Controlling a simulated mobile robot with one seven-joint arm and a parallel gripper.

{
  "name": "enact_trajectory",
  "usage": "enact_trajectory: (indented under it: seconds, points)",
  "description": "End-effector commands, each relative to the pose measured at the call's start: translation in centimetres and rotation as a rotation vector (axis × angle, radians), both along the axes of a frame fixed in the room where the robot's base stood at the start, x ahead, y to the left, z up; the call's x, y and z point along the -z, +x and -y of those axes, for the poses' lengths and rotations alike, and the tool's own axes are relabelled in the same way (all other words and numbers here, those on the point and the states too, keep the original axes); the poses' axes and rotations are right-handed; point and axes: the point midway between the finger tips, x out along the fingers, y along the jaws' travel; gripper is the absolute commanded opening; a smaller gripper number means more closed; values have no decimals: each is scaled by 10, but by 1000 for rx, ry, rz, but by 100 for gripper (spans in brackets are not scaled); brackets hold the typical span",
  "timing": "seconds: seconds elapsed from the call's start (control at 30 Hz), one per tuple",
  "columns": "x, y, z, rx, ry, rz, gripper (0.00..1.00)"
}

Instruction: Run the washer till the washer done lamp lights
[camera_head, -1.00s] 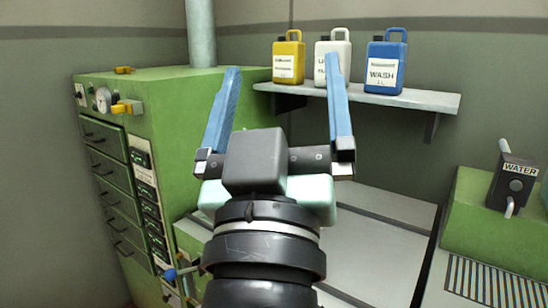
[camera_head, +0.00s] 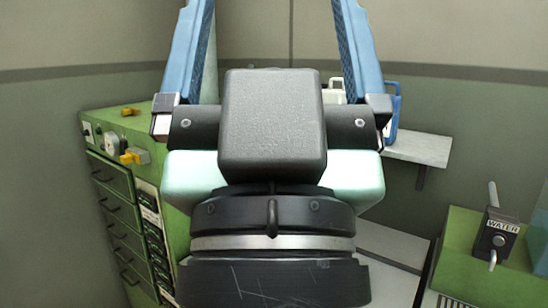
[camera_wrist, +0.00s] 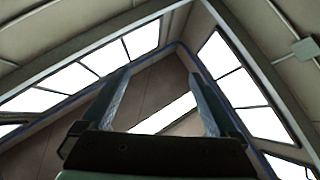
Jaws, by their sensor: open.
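My gripper (camera_head: 272,12) is raised close to the head camera, its two blue fingers wide apart and nothing between them. In the wrist view its fingers (camera_wrist: 160,78) point up at the roof windows. I cannot tell for sure which thing is the washer, and no lamp marked washer done can be made out. A green cabinet (camera_head: 124,148) stands at the left with drawers, a round gauge, yellow knobs and a strip of small dark displays. At the right is a green unit (camera_head: 462,222) with a dark box marked WATER (camera_head: 496,240) and a lever on it.
A wall shelf (camera_head: 420,149) at the back holds a blue jug (camera_head: 394,108) and a white jug, both mostly hidden behind my gripper. A pale flat surface (camera_head: 395,245) lies low between the cabinet and the green unit. My arm hides much of the middle.

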Motion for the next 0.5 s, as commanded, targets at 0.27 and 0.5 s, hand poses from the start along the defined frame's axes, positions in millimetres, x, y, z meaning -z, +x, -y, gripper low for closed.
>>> enact_trajectory:
  seconds: [0.27,0.5]
  points:
    - [0,0,0,0,0,0,42]
    - [0,0,0,0,0,0,0]
